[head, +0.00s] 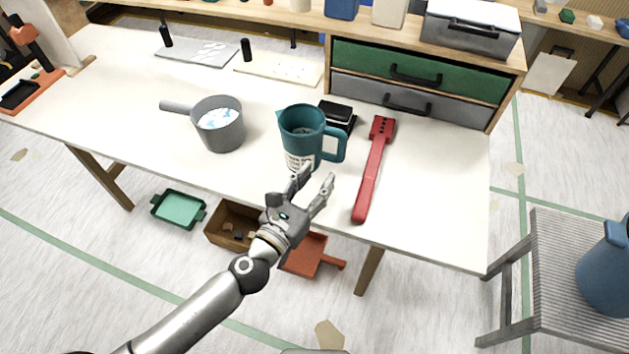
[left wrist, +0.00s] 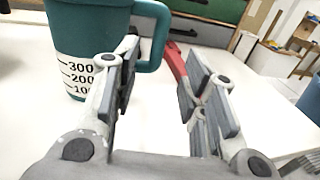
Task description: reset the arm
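My left gripper (head: 316,187) is open and empty in the head view, just off the table's front edge, in front of the teal measuring jug. In the left wrist view its two fingers (left wrist: 160,105) stand apart with white tabletop between them. The teal jug (head: 299,130) stands upright on the table, its handle to the right; it also shows close by in the left wrist view (left wrist: 92,40). I cannot tell whether a finger touches it. My right gripper is in neither view.
A red long-handled tool (head: 373,170) lies right of the jug, and a grey saucepan (head: 222,130) stands left. A drawer unit (head: 420,80) is at the back. A green tray (head: 179,209), brown box and orange dustpan lie under the table. A chair (head: 560,265) stands right.

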